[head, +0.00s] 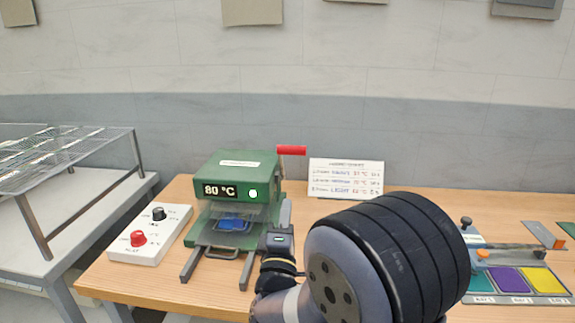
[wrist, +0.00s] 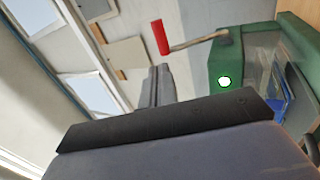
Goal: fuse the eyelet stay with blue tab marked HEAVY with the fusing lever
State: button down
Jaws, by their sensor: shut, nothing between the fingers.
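The green press (head: 235,172) stands on the table and its display reads 80 °C. A lit white-green lamp is beside the display. A blue piece (head: 232,225) lies inside the press, behind a clear guard; I cannot read any mark on it. It also shows in the wrist view (wrist: 283,103). The fusing lever (head: 291,150) has a red handle that sticks out to the right at the top of the press; in the wrist view the handle (wrist: 160,37) is beyond my fingers. My gripper (head: 286,208) is shut and empty, just right of the press front, below the lever and apart from it.
A white control box (head: 148,233) with a red and a black knob stands left of the press. A white sign (head: 346,178) stands behind. At the right are coloured swatches (head: 508,280) and a metal fixture (head: 470,245). A wire rack (head: 60,160) stands far left.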

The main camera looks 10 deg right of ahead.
aim_at(294, 150)
jog(key=p+x, duration=0.4)
jog(key=x, duration=0.9)
jog(key=shift+w+d+r, duration=0.15)
jog(key=shift+w+r, duration=0.1)
jog(key=shift+r, duration=0.1)
jog(key=shift+w+r+p, duration=0.2)
jog(key=shift+r+p, duration=0.25)
jog(key=shift+p, duration=0.25)
jog(key=shift+w+d+r+g+p, duration=0.2)
jog(key=shift+w+r+g+p, duration=0.25)
jog(key=shift+p, duration=0.55)
jog(key=shift+x, duration=0.8)
jog(key=shift+r, duration=0.35)
